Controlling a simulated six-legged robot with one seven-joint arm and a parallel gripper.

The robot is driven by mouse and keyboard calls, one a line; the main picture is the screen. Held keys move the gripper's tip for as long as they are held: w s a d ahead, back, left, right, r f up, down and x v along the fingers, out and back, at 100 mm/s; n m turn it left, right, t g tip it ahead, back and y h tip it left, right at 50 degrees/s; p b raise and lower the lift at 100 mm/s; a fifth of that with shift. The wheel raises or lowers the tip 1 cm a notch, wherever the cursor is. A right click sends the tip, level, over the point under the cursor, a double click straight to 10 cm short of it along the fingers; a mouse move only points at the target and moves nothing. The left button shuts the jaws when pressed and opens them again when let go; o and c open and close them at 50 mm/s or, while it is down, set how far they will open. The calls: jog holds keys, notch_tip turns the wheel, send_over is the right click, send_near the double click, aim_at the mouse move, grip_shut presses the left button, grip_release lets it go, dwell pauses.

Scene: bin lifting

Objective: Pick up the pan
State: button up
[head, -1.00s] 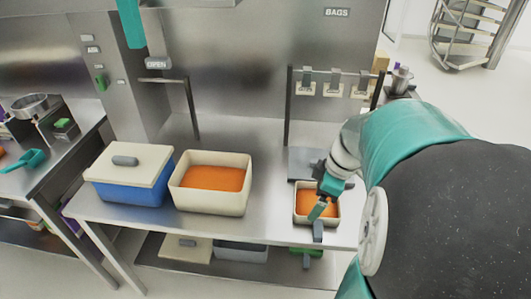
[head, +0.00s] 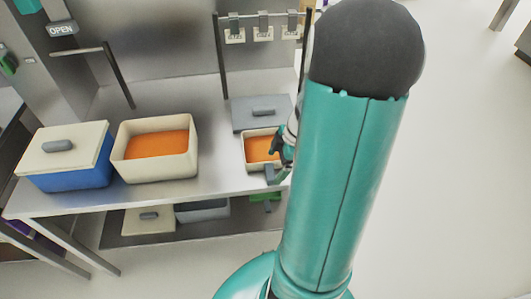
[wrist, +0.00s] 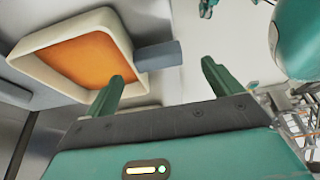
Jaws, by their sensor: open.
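The pan is a small cream bin with orange contents and a grey handle. In the head view the pan (head: 247,153) sits on the steel table's right part, its handle (head: 275,178) toward the front edge. In the wrist view the pan (wrist: 113,22) fills the upper left and its handle (wrist: 160,55) points right, in front of the gap between my fingers. My gripper (wrist: 163,72) is open and empty. In the head view my gripper (head: 280,145) is at the pan's right side, partly hidden by my arm. I cannot tell how near the fingers are to the handle.
A larger cream bin (head: 190,163) with orange contents and a blue bin (head: 68,178) with a cream lid stand left of the pan. A grey lid (head: 262,116) lies behind it. A rack (head: 260,17) with hanging tags stands behind.

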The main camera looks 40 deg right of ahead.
aim_at(270, 171)
jog(key=x, duration=0.5)
jog(key=shift+w+f, duration=0.1)
jog(key=shift+w, duration=0.05)
jog(key=shift+d, duration=0.1)
jog(key=c, duration=1.1)
